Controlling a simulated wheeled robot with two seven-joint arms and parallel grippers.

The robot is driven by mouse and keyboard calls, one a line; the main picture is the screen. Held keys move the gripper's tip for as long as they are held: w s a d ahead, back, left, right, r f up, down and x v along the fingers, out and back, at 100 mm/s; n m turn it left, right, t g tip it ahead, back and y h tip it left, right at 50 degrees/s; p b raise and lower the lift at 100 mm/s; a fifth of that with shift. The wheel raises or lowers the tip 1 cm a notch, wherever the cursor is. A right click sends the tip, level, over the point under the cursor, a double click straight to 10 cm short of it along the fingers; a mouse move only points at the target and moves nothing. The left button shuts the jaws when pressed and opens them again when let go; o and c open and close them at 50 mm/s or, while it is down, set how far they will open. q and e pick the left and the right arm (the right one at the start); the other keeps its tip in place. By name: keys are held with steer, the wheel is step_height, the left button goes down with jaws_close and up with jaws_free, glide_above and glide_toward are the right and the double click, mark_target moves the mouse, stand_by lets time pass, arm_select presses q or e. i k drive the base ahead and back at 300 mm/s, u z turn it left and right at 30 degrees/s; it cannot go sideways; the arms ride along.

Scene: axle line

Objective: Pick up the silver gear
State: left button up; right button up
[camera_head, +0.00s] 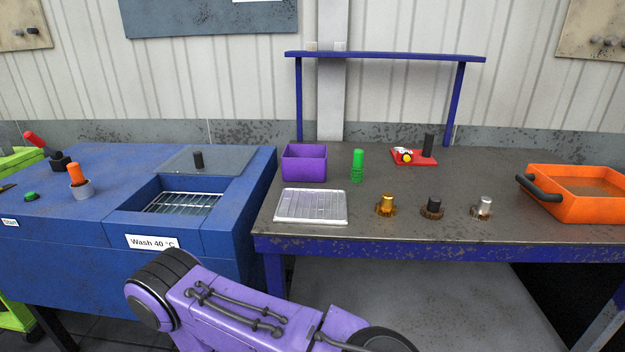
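The silver gear (482,207) stands upright on the right part of the grey metal table, a little back from its front edge. It has a narrow silver stem above a wider toothed base. A dark gear (433,208) stands to its left, and a gold gear (386,206) stands farther left. The three are apart from one another. Neither of my grippers shows. A purple arm link of mine crosses the bottom of the view, below the table front.
An orange crate (549,206) with a dark handle stands right of the silver gear. A wire tray (311,221), purple bin (304,178), green cylinder (357,166) and red fixture (426,160) are also on the table. The blue wash station (60,240) stands left.

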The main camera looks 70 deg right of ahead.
mark_target(482, 211)
steer(key=z, duration=2.55)
